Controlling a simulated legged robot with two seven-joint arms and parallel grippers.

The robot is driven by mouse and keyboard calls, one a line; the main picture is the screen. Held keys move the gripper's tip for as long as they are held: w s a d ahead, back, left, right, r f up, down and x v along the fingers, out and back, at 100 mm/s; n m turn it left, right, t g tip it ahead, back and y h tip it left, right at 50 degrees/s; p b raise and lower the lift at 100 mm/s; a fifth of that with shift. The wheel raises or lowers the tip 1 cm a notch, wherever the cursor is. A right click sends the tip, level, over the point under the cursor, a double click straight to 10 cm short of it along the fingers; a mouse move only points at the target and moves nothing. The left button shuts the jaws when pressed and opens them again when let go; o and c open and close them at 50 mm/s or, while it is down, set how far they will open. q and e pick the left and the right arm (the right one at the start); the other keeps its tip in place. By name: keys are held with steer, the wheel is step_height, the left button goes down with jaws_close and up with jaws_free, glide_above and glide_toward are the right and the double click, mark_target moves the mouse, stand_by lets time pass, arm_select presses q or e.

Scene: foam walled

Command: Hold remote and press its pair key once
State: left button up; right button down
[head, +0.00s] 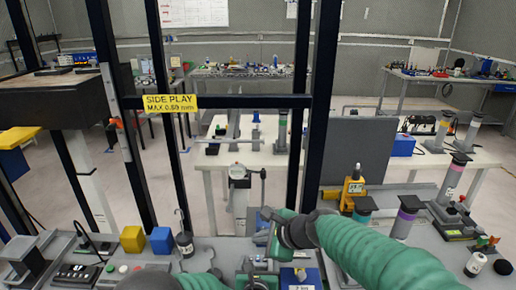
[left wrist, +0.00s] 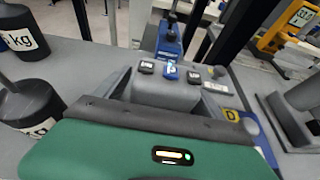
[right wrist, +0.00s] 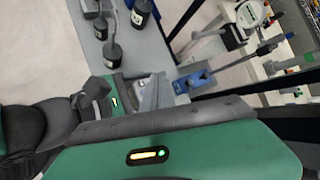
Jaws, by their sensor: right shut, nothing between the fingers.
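The remote (left wrist: 172,92) appears as a grey block with dark and blue keys on top in the left wrist view. My left gripper (left wrist: 160,100) has a grey finger on each side of it and looks shut on it. In the head view the green left hand (head: 256,282) is low at the centre, and the remote is hard to make out. My right gripper (head: 276,240) is just above and beyond the left hand, shut and empty. Its fingertips are largely hidden. In the right wrist view, grey finger shapes (right wrist: 152,92) show beside the left hand; I cannot tell whose they are.
A blue clamp-like fixture (left wrist: 170,40) stands beyond the remote. Dark weights (left wrist: 24,32) stand at left on the grey bench. A yellow block (head: 132,239) and blue block (head: 161,241) sit left of the hands. A black frame (head: 300,130) rises behind the bench.

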arm_select(q)
steer(key=shift+s, duration=0.1)
